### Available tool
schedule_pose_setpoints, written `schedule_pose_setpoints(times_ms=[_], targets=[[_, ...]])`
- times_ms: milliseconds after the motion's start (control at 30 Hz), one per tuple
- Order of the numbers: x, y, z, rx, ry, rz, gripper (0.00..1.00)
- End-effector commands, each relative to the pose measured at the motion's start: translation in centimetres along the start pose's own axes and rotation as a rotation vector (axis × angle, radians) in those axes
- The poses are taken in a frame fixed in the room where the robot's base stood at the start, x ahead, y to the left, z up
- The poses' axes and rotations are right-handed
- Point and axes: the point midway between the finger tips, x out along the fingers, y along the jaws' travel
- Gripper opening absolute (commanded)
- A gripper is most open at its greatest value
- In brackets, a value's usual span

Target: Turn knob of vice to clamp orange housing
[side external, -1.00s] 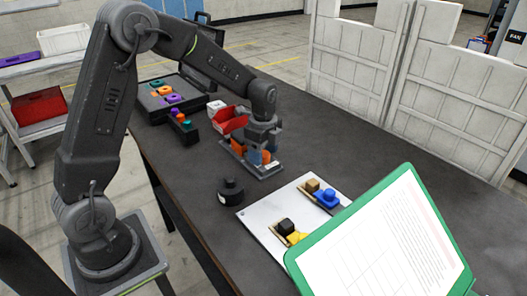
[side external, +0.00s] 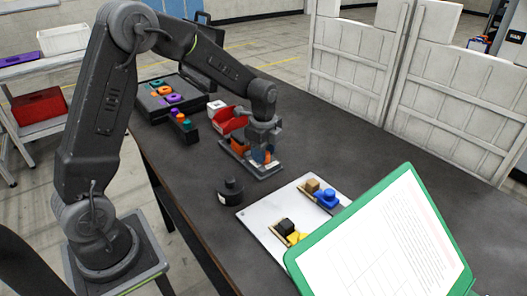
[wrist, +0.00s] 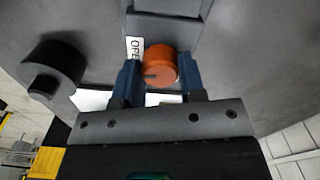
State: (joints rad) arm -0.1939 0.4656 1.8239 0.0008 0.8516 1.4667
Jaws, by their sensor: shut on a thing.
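The vice (side external: 262,172) stands on the dark table with its long grey base, below my gripper in the side view. Its round orange knob (wrist: 161,66) sits between the two blue fingers in the wrist view, with a dark mark on its face. My gripper (side external: 263,156) is shut on this knob, one finger on each side. A white label reading "OPE" (wrist: 134,49) lies beside the knob, partly covered by a finger. An orange part that looks like the housing (side external: 238,143) shows behind my gripper, partly hidden; I cannot tell how tightly it is held.
A red bin (side external: 230,119) stands just behind the vice. A black round object (side external: 230,190) stands in front. A white plate (side external: 262,222) with blue and yellow parts lies nearer the camera, beside a green-framed board (side external: 385,235). A black tray (side external: 172,96) with coloured rings is farther back.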

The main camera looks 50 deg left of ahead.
Motion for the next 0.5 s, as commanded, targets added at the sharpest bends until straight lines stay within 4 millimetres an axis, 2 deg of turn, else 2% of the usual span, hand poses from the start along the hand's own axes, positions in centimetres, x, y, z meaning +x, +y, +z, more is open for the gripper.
schedule_pose_setpoints(times_ms=[267, 500], targets=[[-0.05, -0.01, -0.01, -0.165, 0.001, 0.000, 0.13], [-0.05, 0.02, -0.01, -0.387, 0.001, 0.000, 0.13]])
